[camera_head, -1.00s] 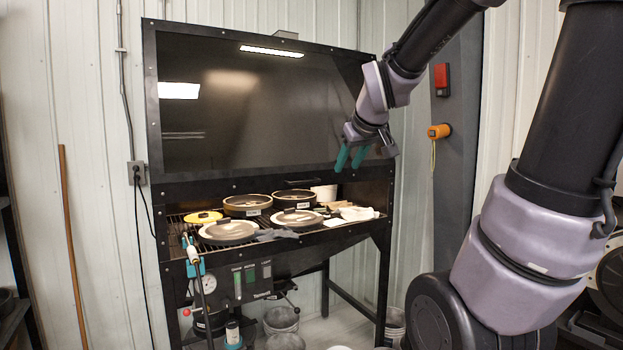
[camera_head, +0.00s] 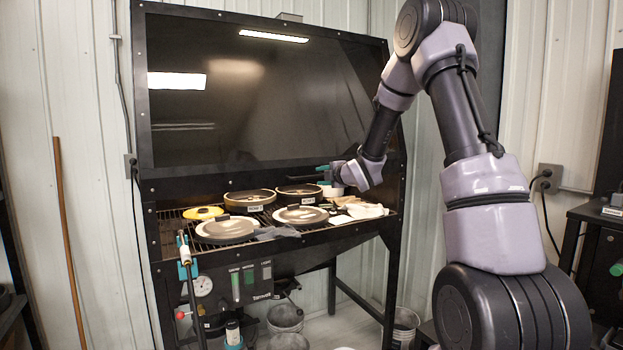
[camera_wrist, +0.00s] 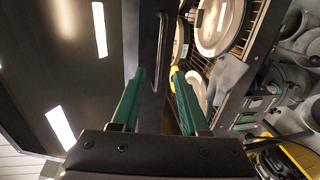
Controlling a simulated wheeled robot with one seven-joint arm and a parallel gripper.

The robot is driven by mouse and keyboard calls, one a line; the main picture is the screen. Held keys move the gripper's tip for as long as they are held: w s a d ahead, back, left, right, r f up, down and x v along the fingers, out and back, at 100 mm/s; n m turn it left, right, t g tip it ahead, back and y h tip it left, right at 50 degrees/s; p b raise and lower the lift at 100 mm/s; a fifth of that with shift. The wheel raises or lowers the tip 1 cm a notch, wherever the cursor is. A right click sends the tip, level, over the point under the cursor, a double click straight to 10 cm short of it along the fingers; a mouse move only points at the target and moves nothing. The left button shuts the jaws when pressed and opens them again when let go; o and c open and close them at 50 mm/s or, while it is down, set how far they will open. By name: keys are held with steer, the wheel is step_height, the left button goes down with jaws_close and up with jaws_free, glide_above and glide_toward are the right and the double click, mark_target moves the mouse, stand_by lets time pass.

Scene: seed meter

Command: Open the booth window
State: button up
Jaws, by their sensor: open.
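The booth window (camera_head: 260,95) is a large dark pane in a black frame, tilted over the booth's front; its lower edge sits above the opening onto the grate. It fills the left of the wrist view (camera_wrist: 70,70). A black bar handle (camera_wrist: 161,45) runs along the window's lower frame and lies between the green fingers in the wrist view. My gripper (camera_wrist: 159,76) is open, with one finger on each side of the handle's line. I cannot tell whether either finger touches it. In the head view my gripper (camera_head: 326,174) is at the right part of the lower frame.
Round pans and lids, including a dark pan (camera_head: 250,198) and a grey lid (camera_head: 228,229), lie on the grate just below the window. A yellow lid (camera_head: 203,212) is at the left. A white cloth (camera_head: 367,210) lies at the right. Buckets stand underneath.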

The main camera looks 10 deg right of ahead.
mark_target(310, 177)
steer(key=x, duration=0.9)
steer(key=shift+w+a, duration=0.1)
steer(key=shift+w, duration=0.1)
jaws_close()
stand_by(1.1)
